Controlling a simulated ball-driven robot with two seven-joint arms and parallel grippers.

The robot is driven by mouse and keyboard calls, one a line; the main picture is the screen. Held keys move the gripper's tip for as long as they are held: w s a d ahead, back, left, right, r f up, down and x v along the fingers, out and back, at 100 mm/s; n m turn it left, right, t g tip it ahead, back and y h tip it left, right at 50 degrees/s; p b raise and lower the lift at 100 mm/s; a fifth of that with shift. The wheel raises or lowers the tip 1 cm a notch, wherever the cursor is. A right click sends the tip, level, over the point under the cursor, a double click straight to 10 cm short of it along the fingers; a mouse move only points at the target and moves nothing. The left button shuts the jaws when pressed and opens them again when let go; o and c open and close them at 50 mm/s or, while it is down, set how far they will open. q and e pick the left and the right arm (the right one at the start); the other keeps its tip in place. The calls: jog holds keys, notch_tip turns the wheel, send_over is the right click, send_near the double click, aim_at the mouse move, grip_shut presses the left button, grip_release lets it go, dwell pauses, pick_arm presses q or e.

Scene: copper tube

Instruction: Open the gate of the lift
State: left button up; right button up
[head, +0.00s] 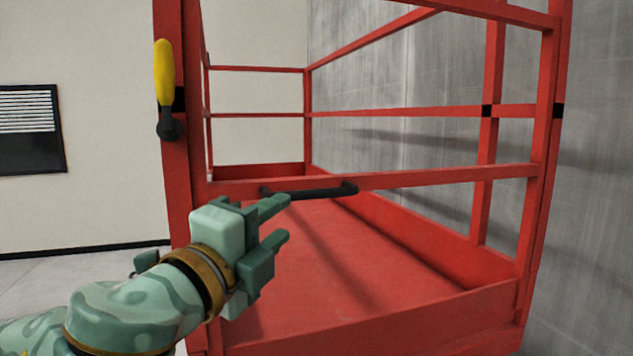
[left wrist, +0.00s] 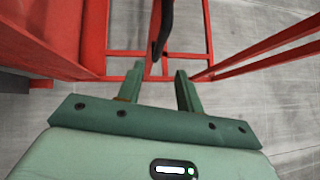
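The red lift (head: 181,220) fills the middle and right of the head view. A red rail (head: 440,178) spans its near side from the left post to the right post and carries a black bar handle (head: 325,191). My left gripper (head: 284,219) is open and empty, just below and in front of the handle's left part. In the left wrist view the handle (left wrist: 163,30) shows beyond the open fingertips, roughly in line with the gap between them (left wrist: 158,76). A yellow lever (head: 164,72) with a black base is on the left post. My right gripper is out of view.
A grey concrete wall (head: 590,220) stands behind and right of the lift. A pale wall (head: 100,190) with a black framed panel (head: 30,150) is at the left. The lift's red floor (head: 330,260) is bare.

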aim_at(314, 196)
pick_arm(q)
jog(key=p+x, duration=0.1)
jog(key=x, duration=0.4)
jog(key=p+x, duration=0.1)
jog(key=x, duration=0.5)
jog(key=shift+w+d+f, duration=0.15)
jog(key=shift+w+d, duration=0.05)
jog(key=shift+w, duration=0.1)
grip_shut()
